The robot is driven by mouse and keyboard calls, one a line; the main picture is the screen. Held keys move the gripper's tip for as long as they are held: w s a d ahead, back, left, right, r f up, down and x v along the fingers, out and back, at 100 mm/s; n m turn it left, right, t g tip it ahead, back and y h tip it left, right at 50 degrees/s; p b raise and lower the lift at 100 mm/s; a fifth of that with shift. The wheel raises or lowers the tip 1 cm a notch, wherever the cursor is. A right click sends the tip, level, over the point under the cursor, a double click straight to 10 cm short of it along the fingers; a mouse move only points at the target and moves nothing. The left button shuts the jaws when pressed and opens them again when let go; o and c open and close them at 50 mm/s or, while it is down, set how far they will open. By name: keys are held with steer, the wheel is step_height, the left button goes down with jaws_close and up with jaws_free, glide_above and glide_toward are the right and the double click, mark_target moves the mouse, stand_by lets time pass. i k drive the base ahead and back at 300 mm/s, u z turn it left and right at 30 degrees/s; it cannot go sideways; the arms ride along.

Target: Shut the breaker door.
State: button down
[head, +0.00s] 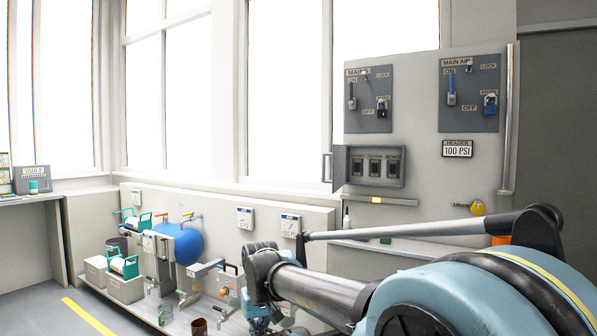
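The breaker box (397,182) is on the grey panel, below the left switch plate, with several dark breakers inside. Its breaker door (340,169) stands open, swung out at the left side of the box. A thin pale handle (327,167) shows at the door's left edge. My arm reaches in from the lower right, and its far joint is below and left of the box, apart from the door in the picture. My gripper cannot be made out; the arm runs down out of the bottom of the view.
Two switch plates, MAINS (368,98) and MAIN AIR (469,94), are above the box. A small ledge (381,201) is just under it. A vertical pipe (509,120) runs at right. A blue tank (187,243) and bench equipment are at lower left.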

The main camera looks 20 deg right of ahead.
mark_target(338, 154)
steer(key=u, duration=0.65)
steer(key=i, duration=1.4)
steer(key=z, duration=2.95)
